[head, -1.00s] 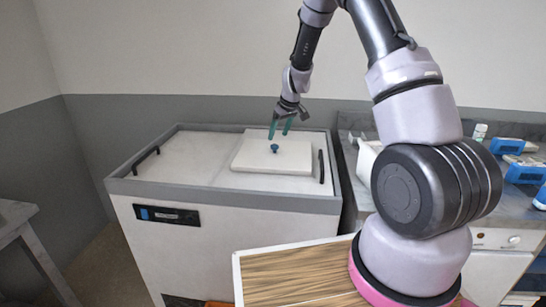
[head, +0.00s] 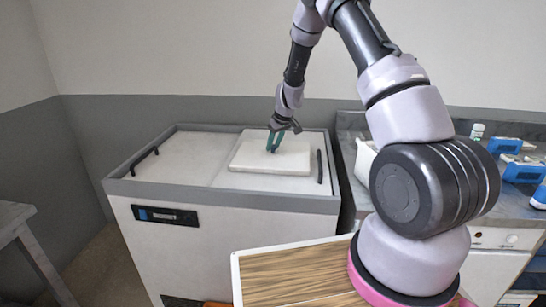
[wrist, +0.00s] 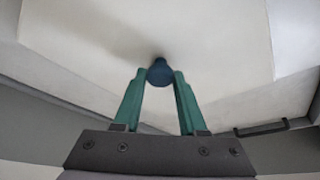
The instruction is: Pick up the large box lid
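The large box lid (head: 272,160) is a white, flat slab with a small blue-teal knob, lying flat on the top of a white chest with a grey rim. The lid also fills much of the wrist view (wrist: 85,40). My gripper (head: 271,148) is over the lid, its green fingers pointing down at the knob. In the wrist view the knob (wrist: 160,72) sits between the two fingertips, which appear to touch its sides. The gripper looks shut on the knob. In the head view the fingers largely hide the knob.
The chest (head: 240,205) has black handles at its left (head: 144,161) and right (head: 320,167). A grey counter (head: 500,205) with blue-and-white devices (head: 523,170) stands at the right. A grey table (head: 15,215) stands at the left. A wooden-topped surface (head: 295,272) is in front.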

